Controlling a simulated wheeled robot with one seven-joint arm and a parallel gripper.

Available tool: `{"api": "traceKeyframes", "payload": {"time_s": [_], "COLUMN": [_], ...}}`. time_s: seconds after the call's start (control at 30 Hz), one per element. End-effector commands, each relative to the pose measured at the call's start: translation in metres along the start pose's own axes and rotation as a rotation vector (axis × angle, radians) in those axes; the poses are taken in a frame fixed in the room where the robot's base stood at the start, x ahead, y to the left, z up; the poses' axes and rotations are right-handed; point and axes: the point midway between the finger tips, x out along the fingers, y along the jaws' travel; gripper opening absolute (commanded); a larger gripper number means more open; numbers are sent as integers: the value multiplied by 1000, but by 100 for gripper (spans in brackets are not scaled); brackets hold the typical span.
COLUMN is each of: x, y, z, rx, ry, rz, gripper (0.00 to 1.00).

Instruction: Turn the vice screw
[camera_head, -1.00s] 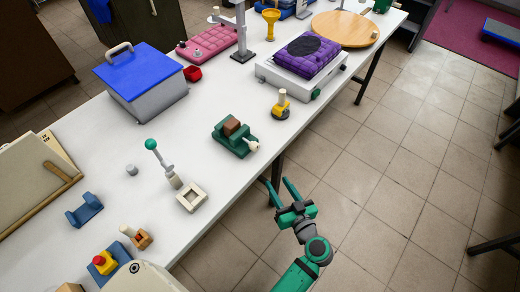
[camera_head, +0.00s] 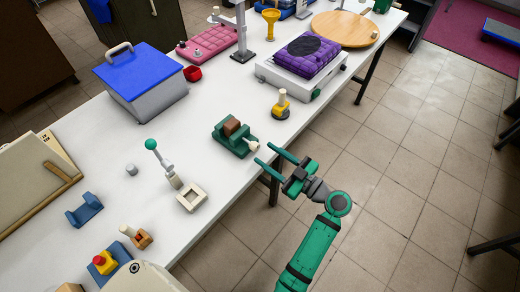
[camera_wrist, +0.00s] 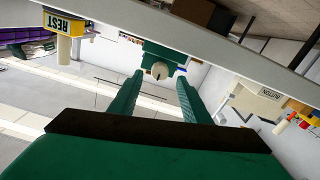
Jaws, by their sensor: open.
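The green vice (camera_head: 233,138) stands near the table's front edge with a brown block (camera_head: 232,125) between its jaws. Its pale screw knob (camera_head: 254,143) points toward the front edge. In the wrist view the green vice (camera_wrist: 163,56) is ahead, with the round screw end (camera_wrist: 160,71) facing me between my fingers. My gripper (camera_head: 265,154) is open and empty. Its fingertips are close in front of the screw knob, and I cannot tell whether they touch it. In the wrist view my gripper's fingers (camera_wrist: 160,80) spread either side of the screw end, seen from behind.
A yellow and black stand with a pale peg (camera_head: 281,106) is right of the vice. A lever with a green ball (camera_head: 162,163) and a square frame (camera_head: 191,197) are to its left. A white scale with a purple bagged comforter (camera_head: 307,56) is behind right. Open floor lies before the table.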

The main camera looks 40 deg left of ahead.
Motion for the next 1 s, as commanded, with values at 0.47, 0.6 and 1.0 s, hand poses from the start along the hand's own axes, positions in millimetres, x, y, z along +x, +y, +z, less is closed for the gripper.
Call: {"api": "traceKeyframes", "payload": {"time_s": [0.47, 0.6, 1.0], "x": [40, 40, 40], "y": [1, 1, 0], "z": [0, 0, 0], "rx": [1, 1, 3], "ry": [-1, -1, -1], "rz": [2, 2, 2], "gripper": [43, 43, 2]}}
